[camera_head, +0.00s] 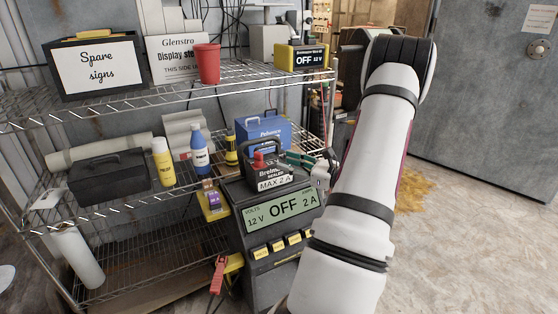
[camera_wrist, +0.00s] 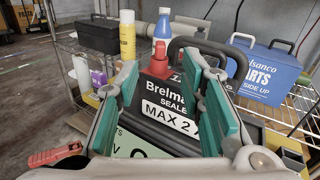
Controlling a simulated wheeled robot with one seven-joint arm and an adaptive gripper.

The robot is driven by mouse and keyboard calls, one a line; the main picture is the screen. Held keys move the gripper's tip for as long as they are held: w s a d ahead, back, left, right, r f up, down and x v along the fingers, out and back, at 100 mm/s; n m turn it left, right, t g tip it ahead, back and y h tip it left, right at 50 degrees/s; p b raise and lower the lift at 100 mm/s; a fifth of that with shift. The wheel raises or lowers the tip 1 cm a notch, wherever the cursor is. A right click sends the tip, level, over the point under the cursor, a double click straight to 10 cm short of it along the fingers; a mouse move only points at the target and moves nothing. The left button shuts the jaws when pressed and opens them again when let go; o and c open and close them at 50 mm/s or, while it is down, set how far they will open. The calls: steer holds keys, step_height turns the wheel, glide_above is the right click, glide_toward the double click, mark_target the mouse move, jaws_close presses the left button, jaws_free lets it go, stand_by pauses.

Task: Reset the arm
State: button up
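My white arm (camera_head: 365,170) reaches from the lower right up to an elbow, and its forearm is mostly hidden. My gripper (camera_head: 293,157) is just right of a dark battery (camera_head: 283,183) marked "MAX 2 A", above a charger (camera_head: 284,212) whose display reads "OFF". In the wrist view, my gripper (camera_wrist: 160,62) has its teal-padded fingers apart, with the battery (camera_wrist: 168,95) and a red piece (camera_wrist: 160,60) on its top seen between them. I see nothing gripped. Whether a finger touches the battery is unclear.
A wire shelf (camera_head: 130,105) holds a spare-signs box (camera_head: 97,92), a red cup (camera_head: 208,64), bottles and a blue parts box (camera_head: 264,132). A red clamp (camera_head: 217,275) hangs at the charger's left. Open floor (camera_head: 470,235) lies right of my arm, before a grey door (camera_head: 490,90).

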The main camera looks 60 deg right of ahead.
steer(key=shift+s, duration=0.25)
stand_by(0.4)
